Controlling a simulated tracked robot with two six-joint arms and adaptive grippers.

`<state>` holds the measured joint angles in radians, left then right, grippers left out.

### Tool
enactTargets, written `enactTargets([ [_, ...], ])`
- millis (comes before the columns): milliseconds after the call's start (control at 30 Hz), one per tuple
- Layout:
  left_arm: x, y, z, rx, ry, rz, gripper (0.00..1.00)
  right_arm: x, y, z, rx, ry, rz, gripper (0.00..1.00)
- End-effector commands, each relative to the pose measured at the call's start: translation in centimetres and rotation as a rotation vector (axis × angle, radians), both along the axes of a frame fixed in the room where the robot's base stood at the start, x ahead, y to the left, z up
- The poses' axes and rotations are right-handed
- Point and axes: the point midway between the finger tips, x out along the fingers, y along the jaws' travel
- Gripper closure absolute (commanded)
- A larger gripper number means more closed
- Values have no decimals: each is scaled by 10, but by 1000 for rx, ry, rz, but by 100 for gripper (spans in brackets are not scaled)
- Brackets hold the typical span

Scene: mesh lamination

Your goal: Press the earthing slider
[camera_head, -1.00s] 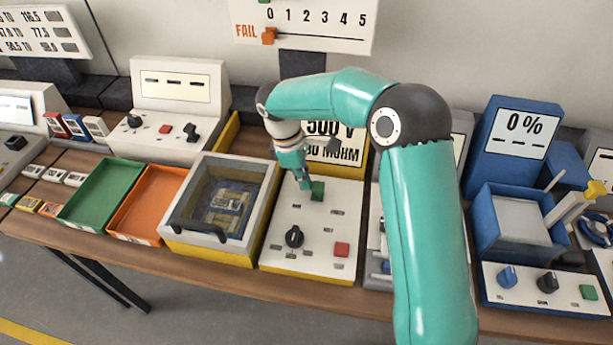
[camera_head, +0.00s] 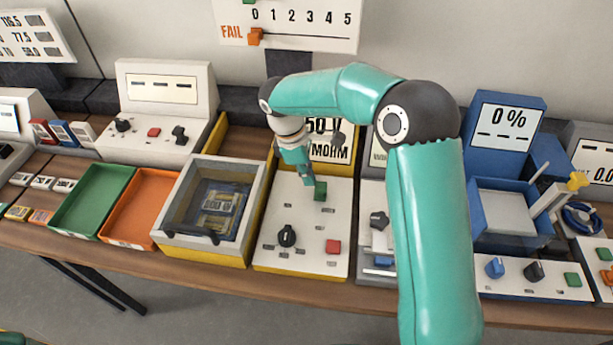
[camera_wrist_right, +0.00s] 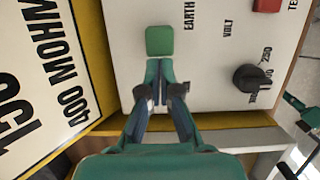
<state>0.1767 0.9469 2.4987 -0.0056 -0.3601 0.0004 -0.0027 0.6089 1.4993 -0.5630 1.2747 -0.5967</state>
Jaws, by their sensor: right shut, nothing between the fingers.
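The earthing slider is a green block (camera_head: 320,190) near the back of the white and yellow tester panel (camera_head: 270,212). In the right wrist view the green block (camera_wrist_right: 159,41) sits by the word EARTH. My right gripper (camera_head: 308,181) is shut and empty, pointing down at the left side of the block in the head view. In the wrist view its fingertips (camera_wrist_right: 160,78) are close together at the block's near edge; I cannot tell whether they touch it. My left gripper is not in view.
The panel has a black knob (camera_head: 287,236) and a red button (camera_head: 333,246). The display (camera_head: 329,138) stands behind, partly hidden by my arm. A lidded box (camera_head: 211,205) is left of the panel. A blue station (camera_head: 513,215) is at the right.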

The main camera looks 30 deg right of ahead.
Motion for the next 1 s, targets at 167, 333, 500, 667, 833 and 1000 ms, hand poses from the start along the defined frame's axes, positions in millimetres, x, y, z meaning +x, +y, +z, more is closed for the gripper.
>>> enactTargets([
  [167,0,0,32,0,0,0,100,4,7,35,5,-5,-1,100],
  [333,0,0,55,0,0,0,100,6,12,61,7,-5,-4,100],
  [500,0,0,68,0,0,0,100,7,13,78,8,-8,-11,100],
  [667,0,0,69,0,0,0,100,7,13,81,9,-8,-14,100],
  [833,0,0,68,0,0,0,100,7,13,80,9,-8,-17,100],
  [1000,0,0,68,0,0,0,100,7,13,80,9,-8,-17,100],
])
